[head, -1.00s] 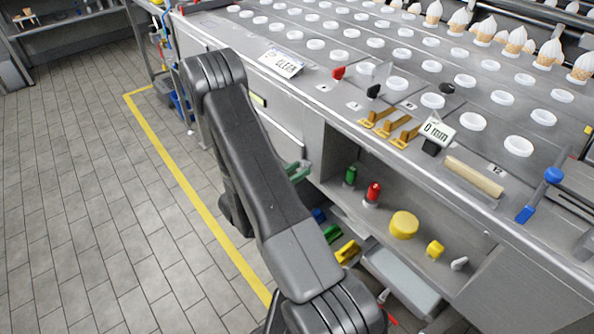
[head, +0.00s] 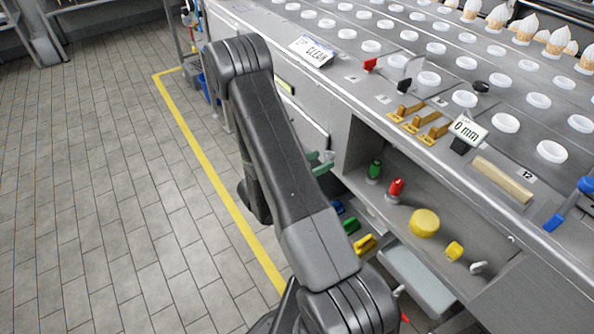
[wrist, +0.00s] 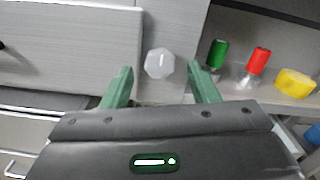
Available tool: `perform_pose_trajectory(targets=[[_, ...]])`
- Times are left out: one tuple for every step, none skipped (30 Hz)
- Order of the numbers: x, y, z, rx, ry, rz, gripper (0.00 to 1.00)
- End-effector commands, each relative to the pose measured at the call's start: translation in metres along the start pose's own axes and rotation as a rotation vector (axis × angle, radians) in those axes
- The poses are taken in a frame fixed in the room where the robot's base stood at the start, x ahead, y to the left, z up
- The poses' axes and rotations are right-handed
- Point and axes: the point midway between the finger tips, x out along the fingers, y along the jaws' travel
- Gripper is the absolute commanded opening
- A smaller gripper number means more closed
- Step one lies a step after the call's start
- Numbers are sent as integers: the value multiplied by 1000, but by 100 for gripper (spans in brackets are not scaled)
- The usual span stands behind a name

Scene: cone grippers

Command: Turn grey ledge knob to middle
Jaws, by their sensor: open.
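A pale grey faceted knob (wrist: 159,63) shows in the wrist view on a light grey surface, left of the open recess. My gripper (wrist: 160,88) is open, with one green finger on each side of the knob in the picture; the knob looks free, and I cannot tell its depth between the fingers. In the head view, my green fingertips (head: 322,163) show beside the cabinet front, partly hidden by my arm. A small grey knob (head: 478,267) also shows at the right of the recess shelf. I cannot read either knob's setting.
On the recess shelf stand a green cylinder (head: 375,170), a red cylinder (head: 396,188), a large yellow knob (head: 425,223) and a small yellow knob (head: 454,251). Wooden levers (head: 425,125) are on the top. An open drawer (head: 420,283) is below. The floor at left is clear.

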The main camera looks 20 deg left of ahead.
Motion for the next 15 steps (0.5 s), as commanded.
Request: perform_pose_trajectory(targets=[[-7,1,0,0,-1,4,54],[-11,1,0,0,-1,5,54],[-16,1,0,0,-1,5,54],[-21,1,0,0,-1,5,54],[-25,1,0,0,-1,6,54],[-32,1,0,0,-1,6,54],[-36,1,0,0,-1,6,54],[-41,1,0,0,-1,6,54],[-48,1,0,0,-1,6,54],[-52,1,0,0,-1,6,54],[-57,1,0,0,-1,6,54],[-63,1,0,0,-1,6,54],[-68,1,0,0,-1,6,54],[-73,1,0,0,-1,6,54],[-79,1,0,0,-1,6,54]])
